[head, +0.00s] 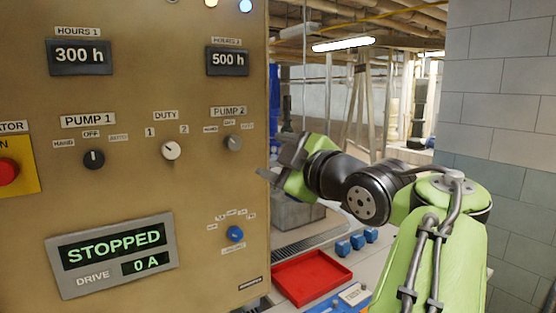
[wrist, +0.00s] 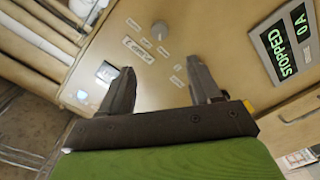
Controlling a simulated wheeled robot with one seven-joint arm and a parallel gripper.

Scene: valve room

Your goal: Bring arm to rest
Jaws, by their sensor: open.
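My arm reaches in from the right of the head view, bent at its joints, with the gripper held out toward the panel's right edge. My gripper (head: 278,164) is beside the tan control panel (head: 120,200), in front of the room behind it. In the wrist view my gripper (wrist: 162,72) has its two dark fingers apart with nothing between them. Beyond them is the panel face with a grey knob (wrist: 159,30) and small labels. Whether the fingertips touch the panel cannot be told, but they look apart from it.
The panel carries a pump 1 knob (head: 94,159), duty knob (head: 170,151), pump 2 knob (head: 232,142), blue knob (head: 235,234) and a STOPPED display (head: 112,254). A red tray (head: 312,278) and blue blocks (head: 357,241) lie below the arm. A block wall (head: 500,100) stands at right.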

